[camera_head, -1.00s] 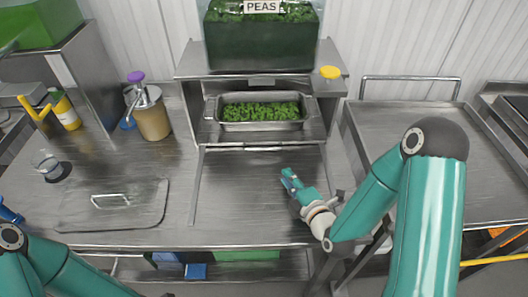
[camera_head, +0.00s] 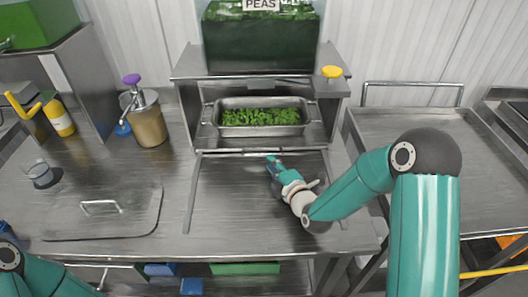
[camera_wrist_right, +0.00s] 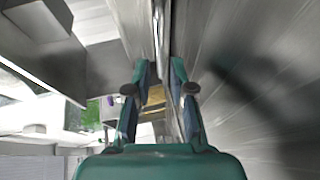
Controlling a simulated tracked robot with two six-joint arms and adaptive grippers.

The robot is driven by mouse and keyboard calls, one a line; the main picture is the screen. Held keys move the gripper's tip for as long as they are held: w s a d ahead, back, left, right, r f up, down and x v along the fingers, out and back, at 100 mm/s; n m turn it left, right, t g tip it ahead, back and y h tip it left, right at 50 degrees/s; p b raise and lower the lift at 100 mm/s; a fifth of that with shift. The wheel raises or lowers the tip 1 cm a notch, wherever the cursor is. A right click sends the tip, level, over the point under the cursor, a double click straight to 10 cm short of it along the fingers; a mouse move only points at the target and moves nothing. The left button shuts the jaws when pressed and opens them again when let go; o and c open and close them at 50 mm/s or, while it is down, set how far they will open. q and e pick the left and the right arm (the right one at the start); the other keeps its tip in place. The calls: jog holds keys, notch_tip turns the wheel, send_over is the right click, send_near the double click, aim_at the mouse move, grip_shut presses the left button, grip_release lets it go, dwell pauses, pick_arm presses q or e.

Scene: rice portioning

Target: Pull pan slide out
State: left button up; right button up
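The pan slide (camera_head: 205,141) is a metal shelf below the peas dispenser, with a long bar handle (camera_head: 225,153) across its front. A metal pan of peas (camera_head: 262,131) sits on it. My right gripper (camera_head: 273,161) is at the bar's front side, right of its middle. In the right wrist view the bar (camera_wrist_right: 158,35) runs toward the space between my two fingers (camera_wrist_right: 156,88). The fingers are apart; I cannot tell whether they touch the bar. My left arm shows at the bottom left, with its gripper out of view.
The peas dispenser (camera_head: 262,45) stands above the slide, with a yellow knob (camera_head: 331,71) at its right. The counter (camera_head: 235,205) before the slide is clear apart from my right arm. A pump bottle (camera_head: 149,122) and a handled lid (camera_head: 105,212) are at left.

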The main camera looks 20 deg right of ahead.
aim_at(265, 155)
jog(key=p+x, duration=0.1)
jog(key=x, duration=0.5)
grip_shut()
